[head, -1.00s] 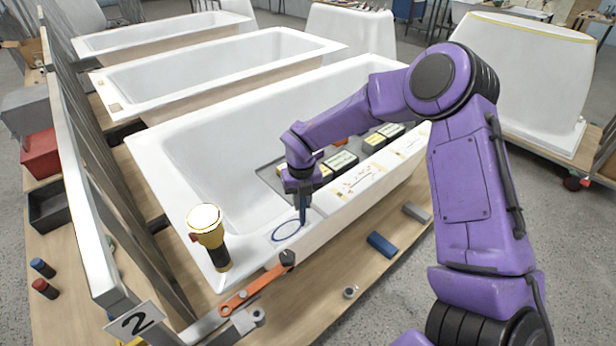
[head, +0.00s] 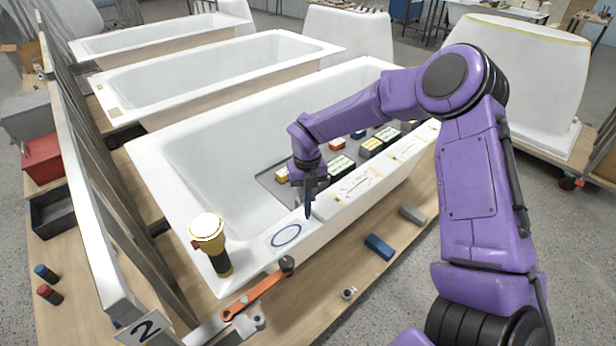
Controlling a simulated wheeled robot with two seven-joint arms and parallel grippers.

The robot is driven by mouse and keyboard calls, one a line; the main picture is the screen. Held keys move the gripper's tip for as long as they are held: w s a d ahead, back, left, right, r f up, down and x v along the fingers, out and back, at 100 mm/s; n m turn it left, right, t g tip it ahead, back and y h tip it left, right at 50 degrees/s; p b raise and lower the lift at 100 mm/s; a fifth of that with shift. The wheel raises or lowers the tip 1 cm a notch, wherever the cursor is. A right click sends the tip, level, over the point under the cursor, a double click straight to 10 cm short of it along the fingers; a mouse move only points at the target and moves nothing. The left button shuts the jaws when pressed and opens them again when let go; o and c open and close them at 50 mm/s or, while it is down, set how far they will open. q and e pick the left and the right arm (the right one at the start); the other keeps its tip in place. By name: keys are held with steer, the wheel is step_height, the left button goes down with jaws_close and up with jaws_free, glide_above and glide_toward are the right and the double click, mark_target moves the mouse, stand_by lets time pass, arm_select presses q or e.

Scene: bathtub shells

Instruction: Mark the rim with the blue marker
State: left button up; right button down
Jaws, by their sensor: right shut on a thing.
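My right gripper (head: 308,186) is shut on a slim blue marker (head: 308,204), held upright with its tip down, just above or at the near rim; I cannot tell whether it touches. The rim (head: 262,258) belongs to the nearest white bathtub shell (head: 175,190). A blue oval outline (head: 286,235) is drawn on a pale patch of the rim, to the left of and nearer than the marker. My left gripper does not show.
A yellow flashlight (head: 211,240) stands on the rim's left corner. A grey tray (head: 270,181) with several small boxes sits in the tub. A blue block (head: 379,247) and a grey block (head: 412,214) lie on the wooden boards.

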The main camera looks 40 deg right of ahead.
steer(key=shift+r+p, duration=1.3)
steer(key=shift+r, duration=0.8)
